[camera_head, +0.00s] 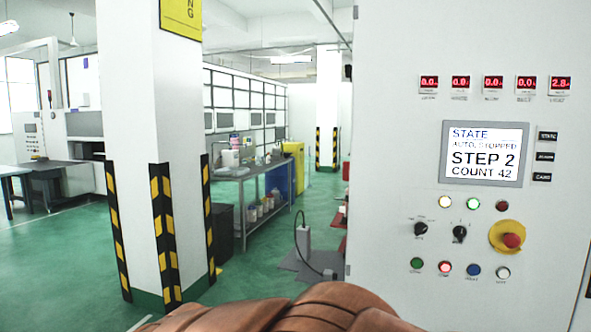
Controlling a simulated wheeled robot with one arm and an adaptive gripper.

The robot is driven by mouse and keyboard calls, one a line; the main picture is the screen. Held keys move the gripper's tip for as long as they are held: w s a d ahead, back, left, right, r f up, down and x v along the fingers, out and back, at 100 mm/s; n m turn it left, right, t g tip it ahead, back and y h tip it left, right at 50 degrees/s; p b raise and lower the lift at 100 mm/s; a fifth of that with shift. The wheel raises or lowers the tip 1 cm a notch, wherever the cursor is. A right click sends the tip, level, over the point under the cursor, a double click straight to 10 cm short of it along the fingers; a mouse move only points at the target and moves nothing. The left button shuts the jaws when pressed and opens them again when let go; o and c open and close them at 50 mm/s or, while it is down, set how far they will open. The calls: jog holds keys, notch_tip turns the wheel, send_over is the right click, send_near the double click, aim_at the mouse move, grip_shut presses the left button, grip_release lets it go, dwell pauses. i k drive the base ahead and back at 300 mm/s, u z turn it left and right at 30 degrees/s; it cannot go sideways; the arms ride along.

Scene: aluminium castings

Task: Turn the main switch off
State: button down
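A white control cabinet (391,130) fills the right side of the view. Two black rotary switches sit on its front: a left one (420,229) and a right one (459,233). Their labels are too small to read, so I cannot tell which, if either, is the main switch. To their right is a red mushroom button (512,241) on a yellow round base. A screen (484,153) above reads "STATE, AUTO, STOPPED, STEP 2, COUNT 42". My gripper is not in view.
Coloured push buttons (445,267) line up below the switches; lamps sit above, the middle one lit green (473,204). Red digital readouts (492,83) run along the top. A white pillar (150,100) with striped guards stands left. Green floor (60,260) lies open beyond.

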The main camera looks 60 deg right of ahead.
aim_at(345, 175)
jog(key=i, duration=0.55)
jog(key=z, duration=2.7)
jog(key=k, duration=0.6)
jog(key=u, duration=0.55)
jog(key=i, duration=0.45)
jog(key=u, duration=0.65)
jog(key=i, duration=0.7)
jog(key=z, duration=0.1)
